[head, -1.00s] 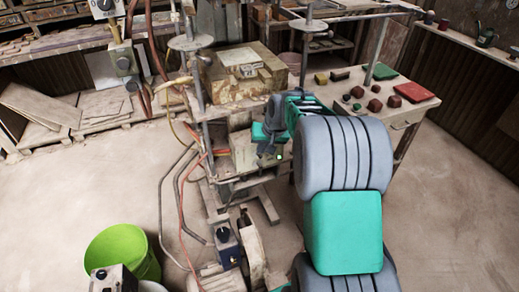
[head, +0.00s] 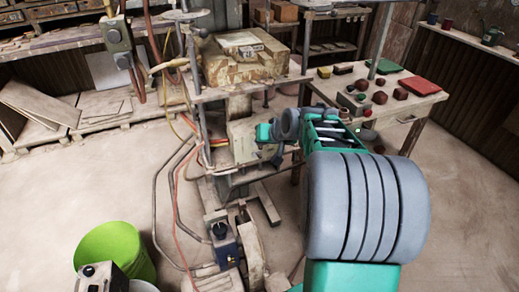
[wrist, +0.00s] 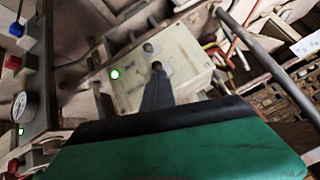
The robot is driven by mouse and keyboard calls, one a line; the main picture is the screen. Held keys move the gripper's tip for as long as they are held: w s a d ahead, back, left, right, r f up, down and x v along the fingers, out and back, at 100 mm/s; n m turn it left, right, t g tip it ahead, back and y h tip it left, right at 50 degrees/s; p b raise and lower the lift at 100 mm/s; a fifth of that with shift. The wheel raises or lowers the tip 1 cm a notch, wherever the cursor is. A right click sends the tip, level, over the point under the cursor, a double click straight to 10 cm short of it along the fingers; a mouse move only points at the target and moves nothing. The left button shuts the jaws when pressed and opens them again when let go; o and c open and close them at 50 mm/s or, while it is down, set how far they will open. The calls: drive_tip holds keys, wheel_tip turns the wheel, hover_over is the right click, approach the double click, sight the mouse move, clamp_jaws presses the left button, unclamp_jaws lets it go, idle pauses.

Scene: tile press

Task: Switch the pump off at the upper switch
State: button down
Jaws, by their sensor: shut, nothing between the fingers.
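A pale beige box (wrist: 175,50) with a lit green lamp (wrist: 115,75) and two dark round spots is ahead of my gripper in the wrist view. I cannot tell whether it carries the upper switch. My gripper (wrist: 157,72) is shut and empty, its dark fingertips overlapping the lower of these spots; contact is unclear. In the head view my gripper (head: 272,157) is in front of the beige box (head: 242,138) on the press, partly hiding it. A grey switch box (head: 117,36) hangs on a post at upper left. A dark blue box (head: 225,250) with a black knob stands low on the press.
A panel at the wrist view's left edge has a round gauge (wrist: 20,106) and blue and red parts. A side table (head: 425,92) with small blocks is at right. Hoses hang left of the press.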

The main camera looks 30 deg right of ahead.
drive_tip(key=shift+s+f+t+b, duration=0.3)
drive_tip(key=shift+f+t+b, duration=0.2)
drive_tip(key=shift+t+b, duration=0.55)
drive_tip(key=shift+w+r, duration=0.35)
drive_tip(key=shift+w, duration=0.35)
drive_tip(key=shift+g, duration=0.25)
